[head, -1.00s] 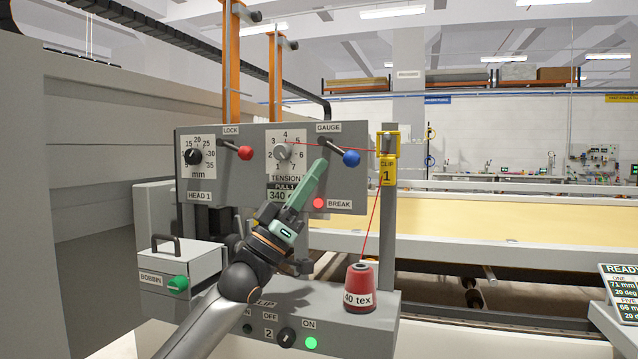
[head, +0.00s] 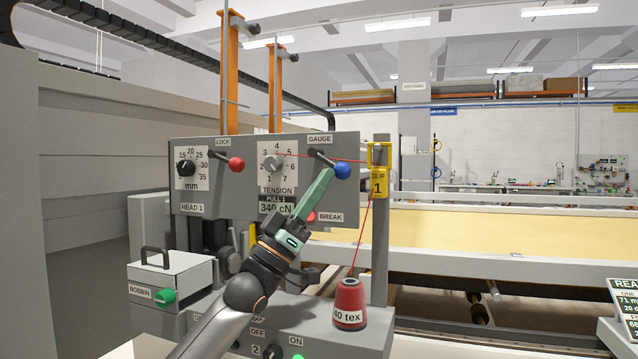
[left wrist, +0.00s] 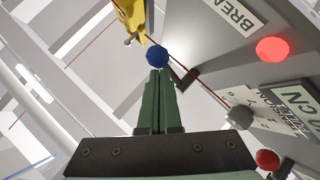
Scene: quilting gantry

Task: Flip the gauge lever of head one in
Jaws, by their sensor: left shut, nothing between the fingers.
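The gauge lever of head one has a blue ball knob (head: 342,171) on a dark arm, under the GAUGE label on the grey head panel (head: 240,205). The knob also shows in the left wrist view (left wrist: 156,57), right at the fingertips. My left gripper (head: 328,172) is shut with green fingers, and its tips are just left of the blue knob. I cannot tell whether they touch it. The lever arm points down and right toward the knob. My right gripper is not in view.
The red lock lever knob (head: 236,164), tension dial (head: 273,163) and red break light (head: 311,216) are on the same panel. A yellow clip (head: 379,183) and red thread stand right of the knob. A red spool (head: 349,303) and bobbin box (head: 172,277) are below.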

